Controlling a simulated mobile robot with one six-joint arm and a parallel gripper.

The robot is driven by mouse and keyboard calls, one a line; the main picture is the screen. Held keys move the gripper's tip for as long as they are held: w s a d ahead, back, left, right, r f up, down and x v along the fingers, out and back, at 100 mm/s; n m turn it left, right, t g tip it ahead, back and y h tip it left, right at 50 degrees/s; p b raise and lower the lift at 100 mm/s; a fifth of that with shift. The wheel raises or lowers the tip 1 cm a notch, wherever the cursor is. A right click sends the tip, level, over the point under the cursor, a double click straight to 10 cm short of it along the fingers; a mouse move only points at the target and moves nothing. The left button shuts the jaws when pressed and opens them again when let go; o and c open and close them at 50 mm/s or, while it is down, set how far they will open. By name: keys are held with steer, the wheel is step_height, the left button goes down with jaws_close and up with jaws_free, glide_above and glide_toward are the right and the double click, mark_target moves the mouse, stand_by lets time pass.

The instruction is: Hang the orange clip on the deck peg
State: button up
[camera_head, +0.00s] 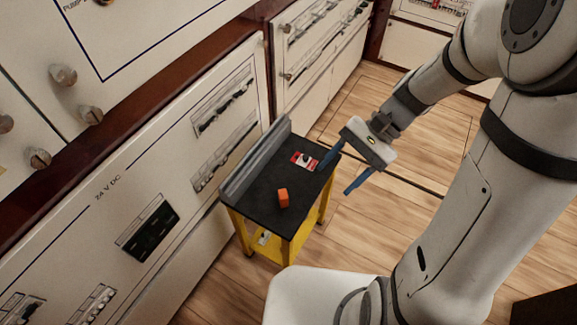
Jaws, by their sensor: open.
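An orange block-like piece (283,198), which looks like the orange clip, sits on the black top of a small yellow cart (259,206). A small red and white piece with a dark part in its middle (304,160) is on the same top, farther back; I cannot tell whether the dark part is the deck peg. My gripper (339,176) has blue fingers spread apart and holds nothing. It is at the right edge of the cart, above and to the right of the orange clip and apart from it.
A grey raised ledge (256,160) runs along the cart's left side. Cream breaker panels (150,190) stand close on the left. Wooden floor (400,135) is open to the right of the cart and behind it.

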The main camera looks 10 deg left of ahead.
mark_target(283, 193)
steer(key=w+a+f+m+y+b, duration=0.2)
steer(key=f+y+b, duration=0.1)
steer(key=f, duration=0.4)
steer(key=w+a+f+m+y+b, duration=0.1)
steer(key=w+f+m+y+b, duration=0.2)
steer(key=f+b, duration=0.2)
steer(key=w+a+f+m+g+y+b, duration=0.1)
steer(key=w+a+f+m+y+b, duration=0.1)
steer(key=f, duration=0.7)
steer(key=shift+w+a+f+y+b, duration=0.1)
steer(key=shift+w+a+y+b, duration=0.3)
steer(key=shift+b, duration=0.95)
steer(key=shift+a+f+m+y, duration=0.15)
steer(key=shift+f+m+y, duration=0.05)
steer(key=shift+m+y, duration=0.1)
steer(key=shift+s+a, duration=0.2)
steer(key=shift+a, duration=0.15)
steer(key=b+x, duration=0.2)
steer(key=x, duration=0.5)
steer(key=shift+b, duration=0.3)
steer(key=shift+d, duration=0.1)
steer(key=shift+c, duration=0.4)
steer(key=c, duration=1)
step_height(283, 193, up, 10)
steer(key=p, duration=0.5)
steer(key=shift+r, duration=0.1)
steer(key=shift+c, duration=0.2)
